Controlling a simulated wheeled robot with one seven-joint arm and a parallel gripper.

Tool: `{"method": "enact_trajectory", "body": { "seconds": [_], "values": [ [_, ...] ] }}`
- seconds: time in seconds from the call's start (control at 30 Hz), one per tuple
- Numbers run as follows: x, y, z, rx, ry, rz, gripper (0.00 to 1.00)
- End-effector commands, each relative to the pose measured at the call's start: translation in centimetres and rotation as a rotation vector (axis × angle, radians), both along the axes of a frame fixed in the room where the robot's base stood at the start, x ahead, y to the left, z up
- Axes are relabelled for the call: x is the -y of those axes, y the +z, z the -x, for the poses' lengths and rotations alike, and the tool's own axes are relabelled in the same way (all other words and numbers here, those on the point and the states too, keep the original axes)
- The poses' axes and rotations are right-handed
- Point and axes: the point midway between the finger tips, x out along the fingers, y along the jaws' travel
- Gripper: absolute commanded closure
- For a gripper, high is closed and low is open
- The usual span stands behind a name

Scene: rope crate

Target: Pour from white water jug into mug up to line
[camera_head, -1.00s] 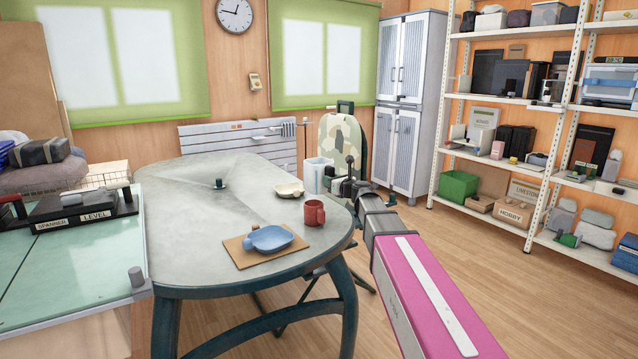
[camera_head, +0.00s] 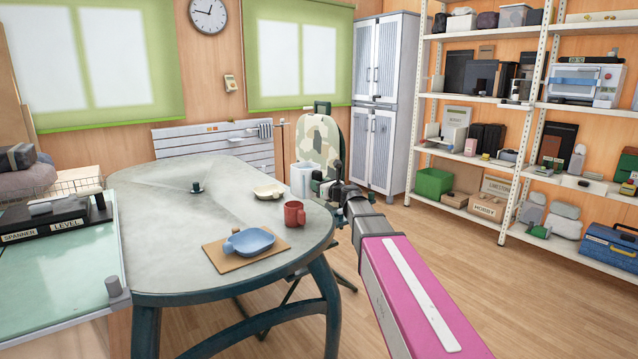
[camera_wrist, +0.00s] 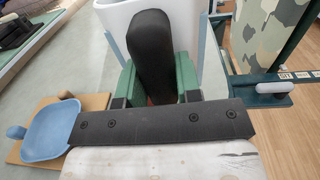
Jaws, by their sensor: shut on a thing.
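The white water jug (camera_head: 302,180) is at the far right edge of the table in the head view, behind the red mug (camera_head: 294,214). It also fills the top of the wrist view (camera_wrist: 192,42), with a pale blue strip along its side. My gripper (camera_wrist: 155,78) is shut on the jug's black handle, with green finger parts on both sides of it. In the head view my gripper (camera_head: 335,186) is just right of the jug. The jug looks about upright. The mug stands upright on the table; its inside and any line are not readable.
The grey table (camera_head: 165,235) also holds a blue dish (camera_head: 249,241) on a brown board (camera_head: 215,254), a cream bowl (camera_head: 269,192) and a small dark item (camera_head: 197,187). A camouflage-patterned chair back (camera_head: 318,140) stands behind the jug. Open floor lies to the right.

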Motion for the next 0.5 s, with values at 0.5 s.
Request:
{"method": "enact_trajectory", "body": {
  "seconds": [0.5],
  "values": [
    [1.2,0.0,-1.0,0.197,-0.001,0.248,1.00]
  ]
}}
